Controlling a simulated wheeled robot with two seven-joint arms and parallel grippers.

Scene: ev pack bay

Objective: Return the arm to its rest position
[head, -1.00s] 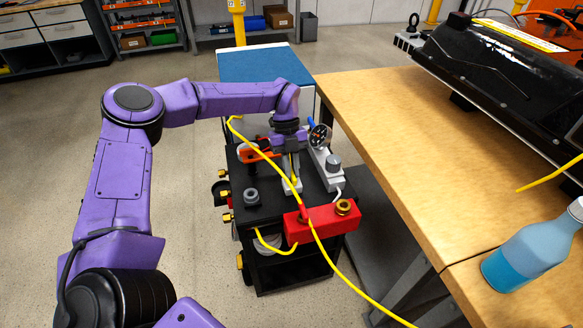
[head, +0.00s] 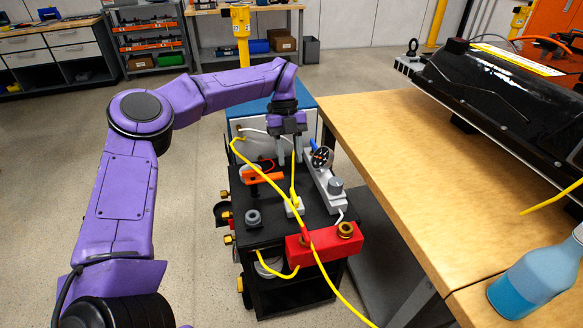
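My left arm (head: 125,190) is purple and reaches in from the left, bent at the elbow, with its forearm stretched over the black cart (head: 262,232). My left gripper (head: 290,160) points down above the back of the cart top. Its two grey fingers are apart, and I see nothing clamped between them. A yellow hose passes close by the fingers; I cannot tell whether it touches them. A small white block (head: 294,207) stands on the cart below and in front of the gripper. My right gripper is not in view.
On the cart are a red block (head: 320,246) with a brass fitting, a dial gauge (head: 321,157) on a pale fixture, an orange-handled tool (head: 262,177) and a grey ring (head: 253,217). A wooden bench (head: 400,165) with a blue bottle (head: 520,282) stands at right. Open floor lies left.

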